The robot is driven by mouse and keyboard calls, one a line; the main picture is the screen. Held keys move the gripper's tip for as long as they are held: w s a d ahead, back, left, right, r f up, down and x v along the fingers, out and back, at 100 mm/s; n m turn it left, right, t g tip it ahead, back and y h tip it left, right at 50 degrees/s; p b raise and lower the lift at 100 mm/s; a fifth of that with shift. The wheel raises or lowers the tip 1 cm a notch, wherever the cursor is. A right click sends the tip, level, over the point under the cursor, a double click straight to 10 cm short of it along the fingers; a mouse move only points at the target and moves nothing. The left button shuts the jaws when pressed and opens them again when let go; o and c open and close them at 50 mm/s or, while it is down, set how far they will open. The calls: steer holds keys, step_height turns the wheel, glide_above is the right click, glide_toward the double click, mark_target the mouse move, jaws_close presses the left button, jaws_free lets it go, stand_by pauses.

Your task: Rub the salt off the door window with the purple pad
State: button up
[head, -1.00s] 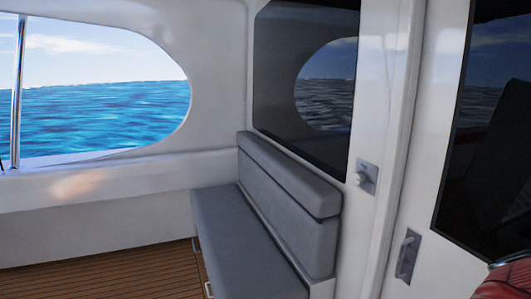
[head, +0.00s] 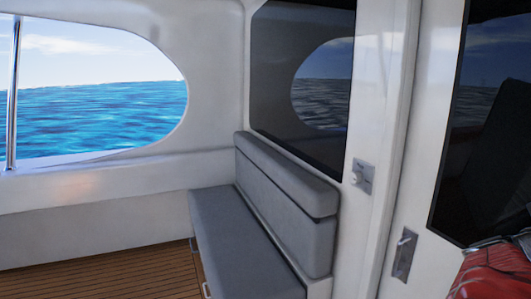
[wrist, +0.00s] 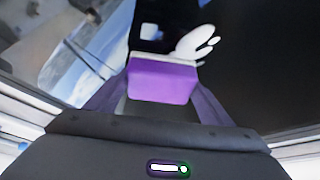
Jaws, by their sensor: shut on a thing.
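In the wrist view my gripper (wrist: 160,97) is shut on the purple pad (wrist: 162,80), a block with a paler top edge. Dark glass fills the view beyond the pad. A white, lobed patch (wrist: 197,42) that looks like salt shows just past the pad's upper right corner. I cannot tell whether the pad touches the glass. In the head view the door window (head: 490,120) is a dark pane at the right, cut off by the picture edge. No salt can be made out on it there. My gripper and the pad are outside the head view.
A grey cushioned bench (head: 240,240) stands beside the door frame. A latch plate (head: 362,176) and a door handle (head: 404,254) stick out near the window. A red object (head: 492,272) is at the lower right corner. The wooden floor (head: 100,275) at left is clear.

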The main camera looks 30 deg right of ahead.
steer(key=shift+w, duration=0.15)
steer(key=shift+w+d, duration=0.15)
steer(key=shift+w, duration=1.45)
steer(key=shift+w+d, duration=0.15)
steer(key=shift+w, duration=0.75)
steer(key=shift+w+d, duration=0.15)
steer(key=shift+w, duration=0.7)
steer(key=shift+w, duration=0.15)
steer(key=w, duration=0.3)
steer(key=shift+d, duration=0.1)
